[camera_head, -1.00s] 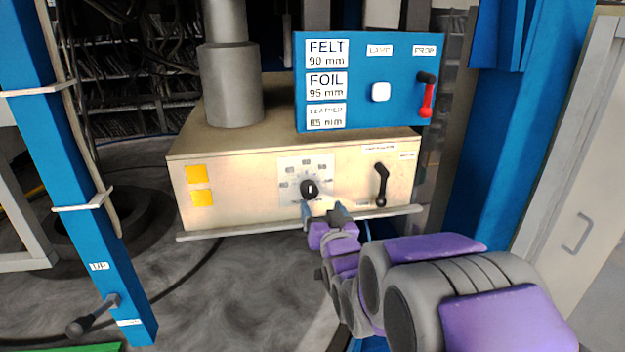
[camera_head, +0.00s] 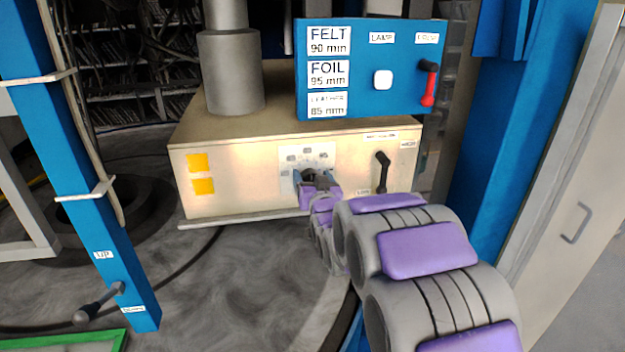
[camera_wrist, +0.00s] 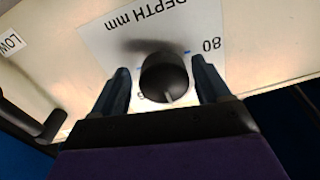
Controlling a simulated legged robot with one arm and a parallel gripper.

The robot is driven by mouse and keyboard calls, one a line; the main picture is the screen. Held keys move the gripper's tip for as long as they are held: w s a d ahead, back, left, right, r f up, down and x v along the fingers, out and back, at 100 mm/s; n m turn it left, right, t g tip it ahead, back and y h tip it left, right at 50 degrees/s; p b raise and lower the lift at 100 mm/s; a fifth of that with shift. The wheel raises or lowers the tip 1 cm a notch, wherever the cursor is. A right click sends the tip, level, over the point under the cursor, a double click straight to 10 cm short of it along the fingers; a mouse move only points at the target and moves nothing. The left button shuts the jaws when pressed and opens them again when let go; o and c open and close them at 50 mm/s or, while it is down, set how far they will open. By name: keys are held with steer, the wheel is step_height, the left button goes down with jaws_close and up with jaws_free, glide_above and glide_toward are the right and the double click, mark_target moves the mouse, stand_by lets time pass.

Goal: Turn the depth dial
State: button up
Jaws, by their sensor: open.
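The depth dial (camera_wrist: 165,76) is a round black knob with a pale pointer mark, set on a white scale plate (camera_wrist: 150,27) marked "DEPTH mm". In the wrist view my gripper (camera_wrist: 160,80) is open, with one blue-grey finger on each side of the knob. I cannot tell whether either finger touches it. In the head view my gripper (camera_head: 318,178) is at the front of the cream box and covers most of the dial (camera_head: 310,174). The lower part of the scale is hidden.
A black lever (camera_head: 382,170) is on the box (camera_head: 235,185), right of the dial. A blue post (camera_head: 75,150) stands left.

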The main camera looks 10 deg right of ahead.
steer(key=shift+a, duration=0.3)
steer(key=shift+c, duration=0.3)
steer(key=shift+a, duration=0.1)
steer(key=shift+c, duration=0.9)
steer(key=shift+d, duration=0.2)
steer(key=c, duration=0.8)
steer(key=shift+n, duration=0.3)
steer(key=n, duration=0.4)
steer(key=shift+b, duration=0.4)
steer(key=shift+a+n+b, duration=0.1)
steer(key=shift+n+b, duration=0.35)
steer(key=shift+n, duration=1.65)
